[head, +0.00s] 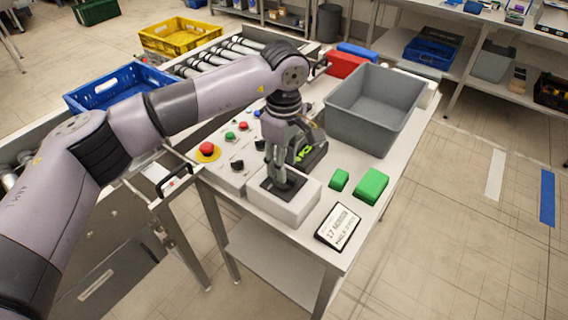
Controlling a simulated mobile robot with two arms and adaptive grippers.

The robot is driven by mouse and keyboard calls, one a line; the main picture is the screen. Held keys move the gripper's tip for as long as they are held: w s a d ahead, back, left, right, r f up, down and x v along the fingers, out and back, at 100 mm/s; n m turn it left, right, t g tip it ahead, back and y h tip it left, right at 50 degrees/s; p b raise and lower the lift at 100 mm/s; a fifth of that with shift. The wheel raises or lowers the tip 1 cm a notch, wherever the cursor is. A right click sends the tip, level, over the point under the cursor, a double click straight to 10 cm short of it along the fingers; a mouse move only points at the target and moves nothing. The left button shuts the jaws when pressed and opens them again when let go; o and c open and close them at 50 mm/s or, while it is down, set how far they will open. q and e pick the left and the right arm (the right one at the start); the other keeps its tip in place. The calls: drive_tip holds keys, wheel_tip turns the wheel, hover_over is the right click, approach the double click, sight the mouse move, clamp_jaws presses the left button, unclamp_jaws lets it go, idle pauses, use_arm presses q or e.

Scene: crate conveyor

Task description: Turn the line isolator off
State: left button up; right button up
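A light grey box (298,207) with a dark top plate stands at the near left part of the table; it looks like the line isolator. My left gripper (281,180) points down onto its dark top, with the fingertips at or just above it. The gripper covers most of the box's top, so the handle and its position are hidden. I cannot tell whether the fingers hold anything. My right gripper is not in view.
A control panel with a red emergency button (207,149) and small knobs lies left of the gripper. A grey crate (375,139), green blocks (371,185) and a label sign (337,226) stand to the right. Roller conveyor with a blue crate (118,87) lies behind left.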

use_arm(q)
drive_tip(key=shift+f, duration=1.35)
drive_tip(key=c, duration=0.6)
clamp_jaws()
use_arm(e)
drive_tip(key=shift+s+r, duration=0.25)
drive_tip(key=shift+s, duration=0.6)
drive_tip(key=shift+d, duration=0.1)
